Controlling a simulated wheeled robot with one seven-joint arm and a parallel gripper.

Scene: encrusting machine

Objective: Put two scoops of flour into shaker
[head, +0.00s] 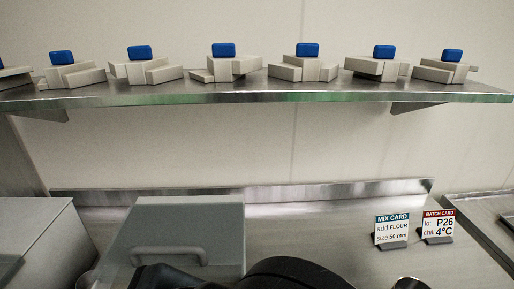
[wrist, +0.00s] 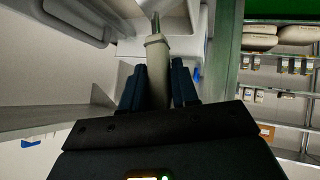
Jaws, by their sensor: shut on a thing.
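In the wrist view my gripper (wrist: 159,85) has its dark blue fingers shut around a beige handle (wrist: 157,60). The handle runs up to a thin grey-green rod; I cannot see a scoop bowl, so I cannot tell whether it carries flour. In the head view a grey bin with a bar handle (head: 190,225) stands on the steel counter at the lower left. Dark parts of my arm cover the bottom middle, and my fingers do not show there. I cannot make out flour or identify the shaker. A small round metal thing (head: 410,283) is cut off at the bottom edge.
A steel shelf (head: 260,97) holds several pale block-shaped pieces with blue tops (head: 223,50). A mix card (head: 391,229) reading "add FLOUR, size 50 mm" and a batch card (head: 438,227) stand on the counter. The counter between bin and cards looks clear. The wrist view shows stocked shelves (wrist: 280,92) at right.

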